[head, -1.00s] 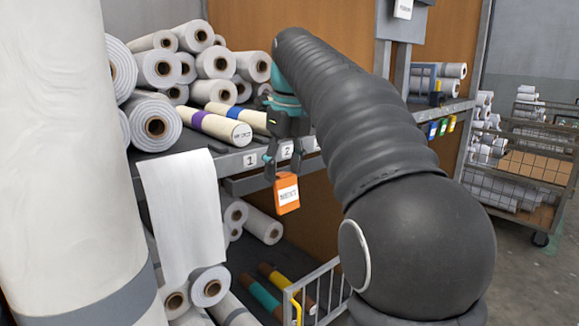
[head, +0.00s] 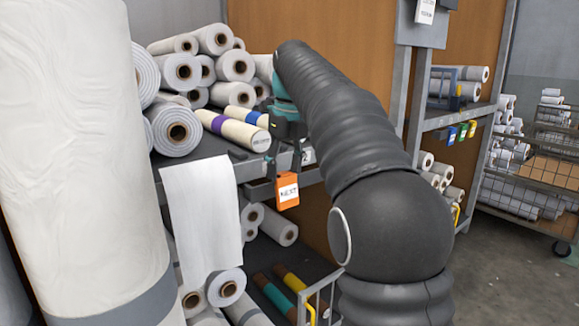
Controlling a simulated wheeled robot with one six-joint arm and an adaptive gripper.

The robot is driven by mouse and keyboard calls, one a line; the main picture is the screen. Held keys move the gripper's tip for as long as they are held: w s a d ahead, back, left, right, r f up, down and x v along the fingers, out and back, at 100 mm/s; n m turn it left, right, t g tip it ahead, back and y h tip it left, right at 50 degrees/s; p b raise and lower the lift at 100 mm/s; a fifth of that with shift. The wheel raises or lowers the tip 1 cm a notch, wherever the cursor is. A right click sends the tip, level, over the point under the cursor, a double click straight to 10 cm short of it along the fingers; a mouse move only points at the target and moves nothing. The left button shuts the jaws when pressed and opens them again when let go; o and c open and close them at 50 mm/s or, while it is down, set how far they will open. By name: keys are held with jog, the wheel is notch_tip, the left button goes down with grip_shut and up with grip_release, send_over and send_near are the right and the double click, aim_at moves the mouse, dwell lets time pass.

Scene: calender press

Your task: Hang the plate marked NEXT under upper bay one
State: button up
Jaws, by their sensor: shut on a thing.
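The orange plate marked NEXT (head: 288,196) hangs upright below my gripper (head: 284,172), which is shut on its top. Plate and gripper are in front of the grey shelf edge (head: 249,168) of the upper level. The number label 2 (head: 308,157) shows just right of the gripper. The label 1 is hidden, probably behind the gripper. I cannot tell whether the plate touches the shelf edge or how far in front of it it is.
White rolls (head: 179,132) and two cream rolls with purple and blue bands (head: 238,128) lie on the upper shelf. A white sheet (head: 203,215) hangs left of the plate. A large upright roll (head: 80,160) fills the left. Coloured tags (head: 462,132) hang at the right rack.

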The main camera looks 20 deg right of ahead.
jog(key=shift+w+a+p, duration=0.2)
jog(key=shift+w, duration=0.3)
jog(key=shift+w+a+p, duration=0.15)
jog(key=shift+w+a, duration=0.05)
jog(key=shift+w, duration=0.25)
jog(key=shift+f+b, duration=0.4)
jog(key=shift+f, duration=0.7)
jog(key=c, duration=0.4)
jog(key=o, duration=1.6)
jog(key=shift+w, duration=0.1)
jog(key=shift+r, duration=0.1)
